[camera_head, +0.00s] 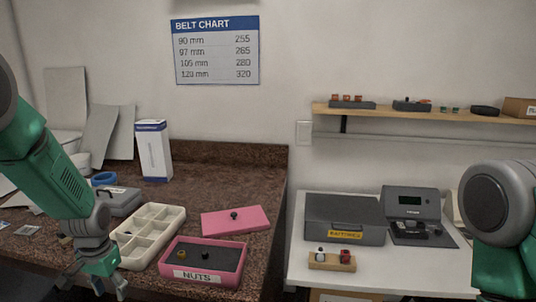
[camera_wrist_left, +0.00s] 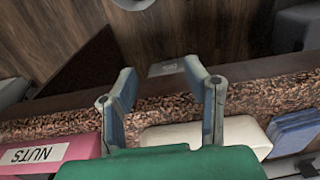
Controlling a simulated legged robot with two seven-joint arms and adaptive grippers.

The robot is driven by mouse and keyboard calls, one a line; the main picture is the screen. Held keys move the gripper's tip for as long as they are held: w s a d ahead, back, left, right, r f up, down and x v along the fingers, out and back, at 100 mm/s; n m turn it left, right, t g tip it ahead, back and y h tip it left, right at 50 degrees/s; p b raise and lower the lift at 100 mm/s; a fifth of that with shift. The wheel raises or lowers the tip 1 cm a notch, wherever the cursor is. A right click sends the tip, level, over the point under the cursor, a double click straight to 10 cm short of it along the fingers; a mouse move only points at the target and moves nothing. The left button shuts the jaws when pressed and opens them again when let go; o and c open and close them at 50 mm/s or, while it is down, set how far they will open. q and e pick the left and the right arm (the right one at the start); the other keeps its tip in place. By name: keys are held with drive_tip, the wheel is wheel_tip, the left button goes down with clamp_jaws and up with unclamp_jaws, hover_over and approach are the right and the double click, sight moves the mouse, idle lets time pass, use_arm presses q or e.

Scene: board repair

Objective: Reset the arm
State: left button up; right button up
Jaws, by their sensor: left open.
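My left arm comes in from the left in the head view, with its green forearm pointing down. My left gripper (camera_head: 96,284) is open and empty, low at the front left, in front of the cream compartment tray and left of the pink NUTS box. In the left wrist view, the open fingers of the left gripper (camera_wrist_left: 160,88) stand apart over the counter's front edge, with wooden floor beyond. My right arm (camera_head: 498,215) shows only as a grey joint and green link at the right edge. Its gripper is out of view.
On the brown counter are the pink NUTS box (camera_head: 166,267), its pink lid (camera_head: 250,217), the cream tray (camera_head: 131,249) and a white carton (camera_head: 154,150). A grey battery case (camera_head: 345,213) and a tester (camera_head: 412,203) stand on the white table. A wooden shelf (camera_head: 380,112) hangs above.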

use_arm(q)
drive_tip(key=s+d+f, duration=0.4)
drive_tip(key=s+f, duration=0.4)
drive_tip(key=f, duration=0.2)
drive_tip(key=s+d+f+b, duration=0.1)
drive_tip(key=s+d+f, duration=0.1)
drive_tip(key=s, duration=0.5)
drive_tip(key=s+d+f, duration=0.2)
drive_tip(key=s+d, duration=0.2)
drive_tip(key=s, duration=0.4)
drive_tip(key=s+d+f+b, duration=0.1)
drive_tip(key=s+d+f, duration=0.1)
drive_tip(key=s, duration=0.5)
drive_tip(key=shift+s+d+f+h+b, duration=0.15)
drive_tip(key=shift+s+d+h+b, duration=0.15)
drive_tip(key=shift+d, duration=0.25)
drive_tip(key=shift+a, duration=0.1)
drive_tip(key=shift+w+d, duration=0.2)
drive_tip(key=shift+d, duration=0.05)
